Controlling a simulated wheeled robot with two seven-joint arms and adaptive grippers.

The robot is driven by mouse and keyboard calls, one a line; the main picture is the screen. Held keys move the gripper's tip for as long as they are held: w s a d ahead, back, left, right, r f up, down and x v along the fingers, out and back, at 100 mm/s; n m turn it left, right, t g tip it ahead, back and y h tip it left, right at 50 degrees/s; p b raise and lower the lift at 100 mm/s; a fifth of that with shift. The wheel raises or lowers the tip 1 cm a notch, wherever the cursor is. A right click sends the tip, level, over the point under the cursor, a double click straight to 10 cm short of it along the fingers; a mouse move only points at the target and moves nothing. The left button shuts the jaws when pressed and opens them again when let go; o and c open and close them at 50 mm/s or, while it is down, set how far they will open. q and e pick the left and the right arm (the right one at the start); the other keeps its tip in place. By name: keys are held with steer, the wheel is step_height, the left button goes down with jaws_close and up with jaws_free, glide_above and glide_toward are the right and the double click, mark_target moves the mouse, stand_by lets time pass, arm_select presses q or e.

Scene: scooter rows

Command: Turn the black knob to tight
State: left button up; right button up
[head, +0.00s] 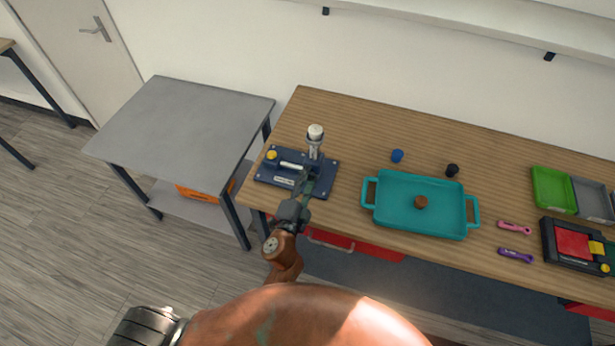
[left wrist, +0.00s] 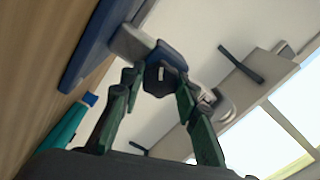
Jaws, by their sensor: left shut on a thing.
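The black knob (left wrist: 158,76), with a short white mark on its face, sits between the fingertips of my left gripper (left wrist: 157,90) in the left wrist view. The gripper is shut on it. In the head view my left gripper (head: 306,181) reaches the right front part of a dark blue fixture board (head: 324,187) and hides the knob. The board carries a pale label that is too small to read, a white handle (head: 292,166), a yellow button (head: 271,155) and a grey post with a white top (head: 315,132). No tight marking is readable. My right gripper is out of view.
The fixture stands at the left end of a wooden table (head: 360,125). A grey side table (head: 180,120) stands left.

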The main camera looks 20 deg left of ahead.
arm_select(q)
steer(key=m, duration=0.2)
steer(key=shift+m, duration=0.4)
steer(key=m+p, duration=0.1)
steer(key=m, duration=0.2)
steer(key=shift+m, duration=0.3)
steer(key=m+p, duration=0.1)
steer(key=m, duration=0.2)
steer(key=shift+m, duration=0.3)
steer(key=m+p, duration=0.1)
steer(key=m, duration=0.1)
steer(key=shift+m, duration=0.4)
steer(key=m+p, duration=0.3)
steer(key=m, duration=0.2)
steer(key=m+p, duration=0.2)
steer(key=m, duration=0.3)
steer(key=shift+p, duration=0.4)
steer(key=shift+f+m+p, duration=0.15)
steer(key=shift+m+p, duration=0.3)
steer(key=shift+m, duration=0.45)
